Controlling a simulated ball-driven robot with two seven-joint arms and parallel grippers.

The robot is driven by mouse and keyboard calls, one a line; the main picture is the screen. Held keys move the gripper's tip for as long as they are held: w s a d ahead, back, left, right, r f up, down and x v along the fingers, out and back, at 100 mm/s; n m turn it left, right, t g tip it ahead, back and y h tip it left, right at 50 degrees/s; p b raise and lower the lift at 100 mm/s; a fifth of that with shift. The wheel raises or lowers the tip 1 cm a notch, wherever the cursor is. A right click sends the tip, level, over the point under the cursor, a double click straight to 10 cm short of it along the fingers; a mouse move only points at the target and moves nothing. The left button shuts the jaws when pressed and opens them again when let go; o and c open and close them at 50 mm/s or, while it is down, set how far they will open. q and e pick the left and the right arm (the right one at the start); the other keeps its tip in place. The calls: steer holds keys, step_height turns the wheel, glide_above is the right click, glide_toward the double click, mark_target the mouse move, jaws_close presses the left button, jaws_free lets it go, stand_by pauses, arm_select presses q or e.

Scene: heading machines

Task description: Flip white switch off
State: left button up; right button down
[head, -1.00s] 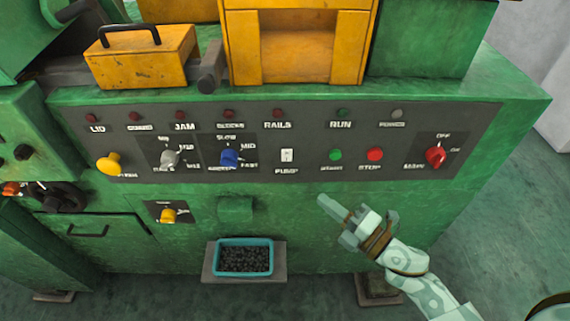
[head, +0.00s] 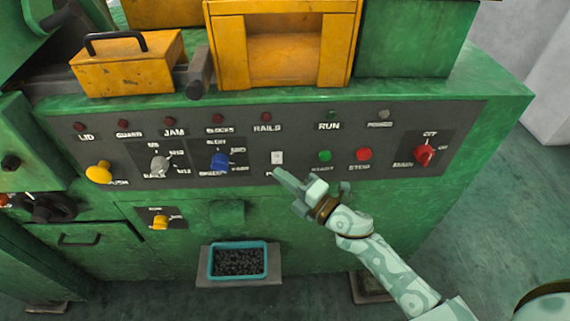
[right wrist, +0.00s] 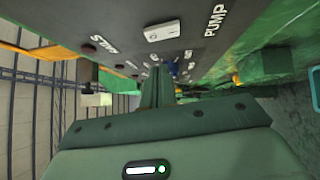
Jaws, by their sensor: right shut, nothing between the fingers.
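The white switch (head: 277,158) is a small upright rocker on the dark control panel, above the PUMP label. In the right wrist view the white switch (right wrist: 163,31) shows near the top, with the PUMP lettering to its right. My right gripper (head: 281,174) is shut and empty, its tip just below the switch and covering part of the PUMP label in the head view. Whether the tip touches the panel cannot be told. In the right wrist view my right gripper (right wrist: 158,90) points along the panel. My left gripper is not in view.
Nearby on the panel (head: 460,125) are a blue knob (head: 219,162), a green button (head: 324,156), a red button (head: 364,154) and a red MAIN knob (head: 424,155). A teal tray (head: 238,277) of dark pieces stands below. Yellow housings stand above the panel.

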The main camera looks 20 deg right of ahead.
mark_target(273, 156)
steer(key=shift+w+d+r, duration=0.1)
steer(key=shift+w+d, duration=0.25)
steer(key=shift+w, duration=0.5)
steer(key=shift+w+d+r, duration=0.1)
steer(key=shift+w+d, duration=0.2)
steer(key=shift+w, duration=0.5)
steer(key=shift+w+r+p, duration=0.15)
steer(key=shift+r+p, duration=0.15)
steer(key=shift+p, duration=0.5)
steer(key=shift+f, duration=0.2)
